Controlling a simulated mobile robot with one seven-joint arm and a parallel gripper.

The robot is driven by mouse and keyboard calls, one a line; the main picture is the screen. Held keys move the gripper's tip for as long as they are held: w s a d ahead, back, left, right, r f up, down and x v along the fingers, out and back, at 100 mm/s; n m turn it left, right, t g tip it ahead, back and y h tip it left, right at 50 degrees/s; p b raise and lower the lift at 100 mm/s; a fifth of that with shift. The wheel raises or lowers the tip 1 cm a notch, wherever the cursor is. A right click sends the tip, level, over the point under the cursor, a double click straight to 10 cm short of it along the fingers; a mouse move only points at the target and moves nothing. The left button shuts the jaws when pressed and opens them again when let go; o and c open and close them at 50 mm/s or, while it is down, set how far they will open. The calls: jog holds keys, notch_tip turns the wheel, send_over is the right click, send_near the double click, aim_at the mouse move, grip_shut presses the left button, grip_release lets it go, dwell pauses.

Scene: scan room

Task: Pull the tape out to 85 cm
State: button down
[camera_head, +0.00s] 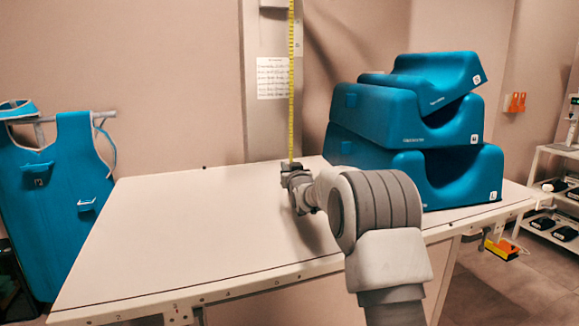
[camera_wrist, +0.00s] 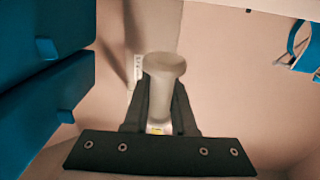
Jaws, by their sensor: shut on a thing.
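The yellow tape (camera_head: 291,85) is drawn out in a straight vertical line in front of the wall column. It runs from the top edge of the head view down to my gripper (camera_head: 289,167), just above the far part of the table. In the wrist view my gripper (camera_wrist: 160,108) has its dark fingers shut around a pale rounded pull handle (camera_wrist: 163,72). A small yellow patch shows at the handle's base. The dark tape housing (camera_head: 274,4) is only partly visible at the top edge. The tape's markings are too small to read.
The white table (camera_head: 170,225) is bare left of my arm. Stacked blue cushions (camera_head: 400,115) stand close on the right. A printed sheet (camera_head: 273,78) is on the column behind the tape. Blue aprons (camera_head: 60,190) hang at left; a shelf cart (camera_head: 550,190) stands at right.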

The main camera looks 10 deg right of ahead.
jog(key=shift+f, duration=0.15)
jog(key=c, duration=0.7)
grip_release()
jog(key=s, duration=0.5)
jog(key=s+p, duration=0.1)
jog(key=s, duration=0.5)
jog(key=s+p, duration=0.1)
jog(key=s, duration=0.5)
jog(key=shift+s+d, duration=0.2)
jog(key=shift+d, duration=0.15)
